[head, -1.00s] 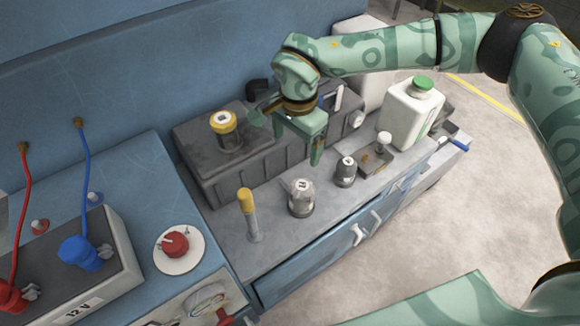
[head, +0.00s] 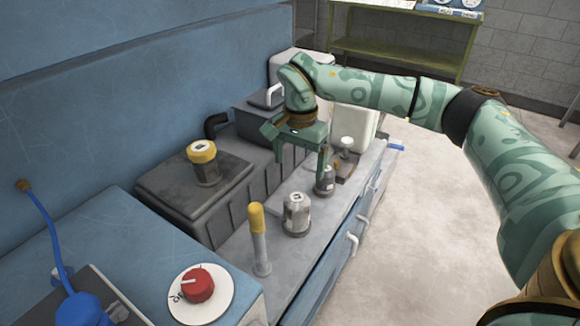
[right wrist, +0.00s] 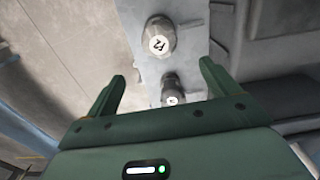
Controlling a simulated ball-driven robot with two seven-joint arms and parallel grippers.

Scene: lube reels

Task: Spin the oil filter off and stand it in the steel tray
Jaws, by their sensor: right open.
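Two upright canisters stand on the grey ledge beside the engine block: a larger silver one (head: 297,215) and a smaller, darker one (head: 325,183). I cannot tell for certain which part is the oil filter. My right gripper (head: 300,166) is open and empty above the ledge; one finger overlaps the smaller canister in the head view. The right wrist view shows the larger canister (right wrist: 160,38) and the smaller one (right wrist: 171,90) beyond and between the open fingers (right wrist: 161,72). A small steel tray (head: 347,172) is partly hidden behind the gripper and canister. My left gripper is out of view.
A yellow-capped cylinder (head: 203,165) stands on the dark block (head: 160,190). A yellow-topped upright rod (head: 258,235) stands near the ledge's front. A white jug (head: 352,122) stands behind the tray. A red knob (head: 198,285) is at the lower left. The floor to the right is clear.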

